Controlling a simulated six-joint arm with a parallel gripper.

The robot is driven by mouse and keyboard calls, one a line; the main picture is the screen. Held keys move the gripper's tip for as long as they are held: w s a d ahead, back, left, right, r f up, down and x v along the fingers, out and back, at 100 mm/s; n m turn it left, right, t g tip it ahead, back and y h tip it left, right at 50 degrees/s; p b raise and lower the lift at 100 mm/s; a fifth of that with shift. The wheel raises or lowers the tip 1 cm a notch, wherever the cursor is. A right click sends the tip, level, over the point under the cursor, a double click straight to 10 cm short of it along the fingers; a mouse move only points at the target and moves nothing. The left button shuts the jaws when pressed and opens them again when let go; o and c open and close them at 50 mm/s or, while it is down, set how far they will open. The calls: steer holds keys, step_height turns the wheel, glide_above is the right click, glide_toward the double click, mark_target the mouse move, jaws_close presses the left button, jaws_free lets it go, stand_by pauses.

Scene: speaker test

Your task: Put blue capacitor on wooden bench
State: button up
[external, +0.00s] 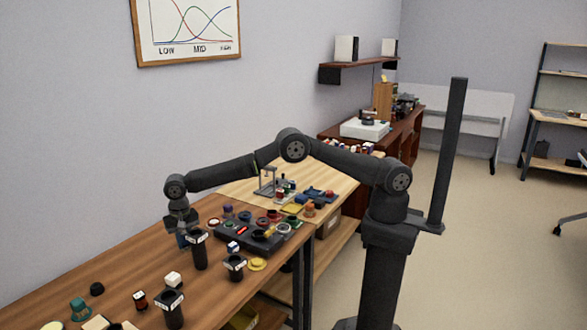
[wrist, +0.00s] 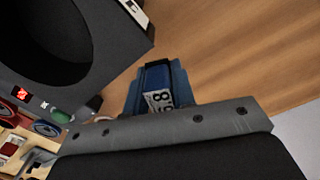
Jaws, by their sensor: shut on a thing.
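My gripper (external: 184,238) is low over the brown wooden bench (external: 130,258) in the external view, just behind a tall black labelled cup. In the wrist view my gripper (wrist: 158,84) has its blue fingers shut on the blue capacitor (wrist: 156,76), a dark blue piece with a white printed label. The wooden bench (wrist: 235,45) shows bare beyond and to the right of the fingers. In the external view the capacitor cannot be made out. I cannot tell whether it touches the bench.
A tall black cup (external: 199,252) stands close to my gripper, and a large black opening (wrist: 50,35) fills the wrist view's upper left. A dark tray (external: 245,237) with small parts lies to the right. More cups (external: 171,309) stand in front. Bare wood lies to the left.

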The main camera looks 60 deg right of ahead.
steer(key=shift+f, duration=1.9)
steer(key=shift+f, duration=0.1)
steer(key=o, duration=1)
steer(key=shift+o, duration=0.3)
step_height(320, 180, up, 12)
steer(key=shift+r, duration=0.15)
